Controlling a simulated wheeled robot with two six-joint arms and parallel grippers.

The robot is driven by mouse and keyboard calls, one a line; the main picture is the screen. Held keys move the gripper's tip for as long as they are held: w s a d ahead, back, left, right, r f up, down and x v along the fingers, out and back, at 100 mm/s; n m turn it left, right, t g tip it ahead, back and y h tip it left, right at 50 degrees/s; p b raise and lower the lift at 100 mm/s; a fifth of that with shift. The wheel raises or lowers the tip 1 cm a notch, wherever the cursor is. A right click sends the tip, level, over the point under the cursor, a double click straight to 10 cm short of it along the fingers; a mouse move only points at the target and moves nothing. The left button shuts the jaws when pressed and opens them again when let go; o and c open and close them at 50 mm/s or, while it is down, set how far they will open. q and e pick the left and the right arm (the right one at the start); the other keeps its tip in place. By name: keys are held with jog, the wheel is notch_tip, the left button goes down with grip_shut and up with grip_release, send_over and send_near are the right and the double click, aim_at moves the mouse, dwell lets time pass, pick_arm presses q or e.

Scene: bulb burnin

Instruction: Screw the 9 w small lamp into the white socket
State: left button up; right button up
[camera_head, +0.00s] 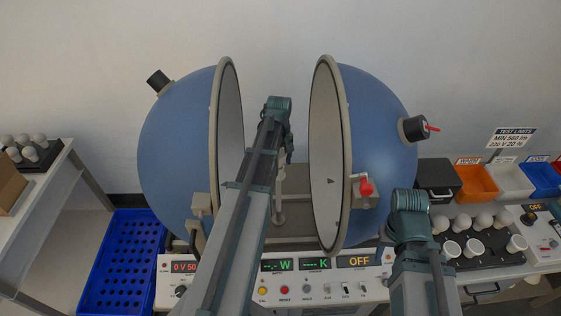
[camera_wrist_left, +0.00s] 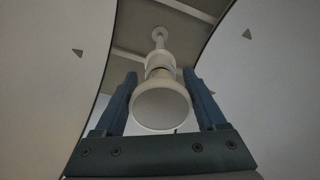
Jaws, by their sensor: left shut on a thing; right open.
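My left gripper (camera_wrist_left: 160,76) is shut on a white lamp (camera_wrist_left: 160,108), one finger on each side. The lamp's broad round face is toward the wrist camera. Its narrow end points at the white socket (camera_wrist_left: 160,60) on a pale post, in line with it. I cannot tell whether the threads engage. In the head view my left gripper (camera_head: 287,148) is between the two sphere halves, above the post (camera_head: 279,188); the lamp is hard to make out there. My right gripper (camera_head: 386,236) is low at the right, mostly hidden by its own arm, and open.
The blue sphere halves (camera_head: 175,150) (camera_head: 375,140) stand open on both sides of my left arm. A control panel (camera_head: 325,290) runs along the front. More lamps (camera_head: 485,221) stand in a dark rack at the right. A blue crate (camera_head: 122,262) is at the left.

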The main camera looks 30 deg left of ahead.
pick_arm(q)
jog(key=m, duration=0.5)
jog(key=shift+a, duration=0.35)
jog(key=m, duration=0.6)
jog(key=shift+s+a, duration=0.1)
jog(key=shift+s, duration=0.15)
jog(key=o, duration=1.2)
jog(key=shift+s, duration=0.1)
jog(key=shift+o, duration=0.2)
